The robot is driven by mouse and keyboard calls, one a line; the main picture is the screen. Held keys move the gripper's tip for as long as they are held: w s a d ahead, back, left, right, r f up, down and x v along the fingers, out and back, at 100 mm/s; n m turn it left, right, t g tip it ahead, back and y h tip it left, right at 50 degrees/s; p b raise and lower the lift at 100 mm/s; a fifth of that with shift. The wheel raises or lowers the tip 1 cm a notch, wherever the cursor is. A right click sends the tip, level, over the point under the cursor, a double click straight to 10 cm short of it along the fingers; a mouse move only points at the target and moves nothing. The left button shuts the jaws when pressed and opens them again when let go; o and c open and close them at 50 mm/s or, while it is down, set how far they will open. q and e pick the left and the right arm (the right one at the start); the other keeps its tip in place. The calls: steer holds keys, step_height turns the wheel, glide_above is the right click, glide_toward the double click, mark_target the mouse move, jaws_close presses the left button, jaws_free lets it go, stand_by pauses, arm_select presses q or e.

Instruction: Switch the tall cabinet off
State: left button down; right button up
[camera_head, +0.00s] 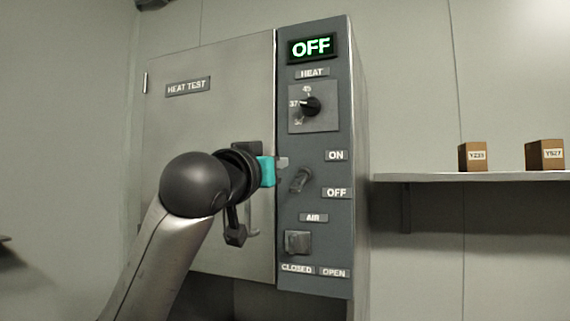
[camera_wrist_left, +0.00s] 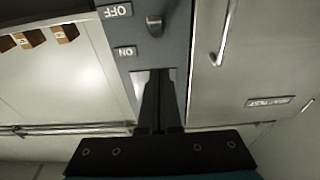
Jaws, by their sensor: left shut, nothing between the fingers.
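The tall cabinet (camera_head: 211,115) stands against the wall with its door shut. Its display (camera_head: 311,48) is lit green and reads OFF. The switch lever (camera_head: 299,180) sits on the grey panel beside the ON label (camera_head: 336,156) and OFF label (camera_head: 336,193). The lever (camera_wrist_left: 154,26) also shows in the left wrist view, near the OFF label (camera_wrist_left: 114,11). My left gripper (camera_head: 283,162) is shut and empty, just above and left of the lever in the head view. In the wrist view its fingers (camera_wrist_left: 158,78) appear apart from the lever. My right gripper is not in view.
A heat dial (camera_head: 311,106) is above the switch and an air knob (camera_head: 298,242) below it. The door handle (camera_wrist_left: 227,32) is close to the panel.

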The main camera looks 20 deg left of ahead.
arm_select(q)
steer(key=shift+s+f+b, duration=0.15)
steer(key=shift+s+f, duration=0.05)
steer(key=shift+s, duration=1)
steer(key=shift+s+f+b, duration=0.15)
steer(key=shift+s+f, duration=0.05)
steer(key=shift+s, duration=0.95)
